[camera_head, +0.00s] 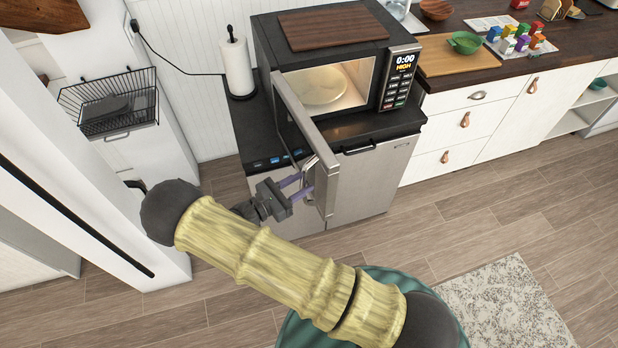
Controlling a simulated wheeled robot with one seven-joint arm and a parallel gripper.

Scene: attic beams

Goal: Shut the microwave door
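The microwave (330,48) stands on the dark counter with its inside lit and a glass plate (315,86) within. Its door (318,150) stands wide open, swung out toward me from the left side of the opening. My gripper (305,185) is at the left, outer face of the door, low near its free edge and by the door handle (310,165). Its two purple fingers are apart with a gap between them. Whether the fingertips touch the door or handle cannot be told.
A brown board (330,27) lies on top of the microwave. A paper towel roll (236,65) stands to its left. A wire basket (112,100) is further left. A green bowl (465,42) sits on a wooden board (455,57) at right. The floor in front is clear, with a rug (490,305).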

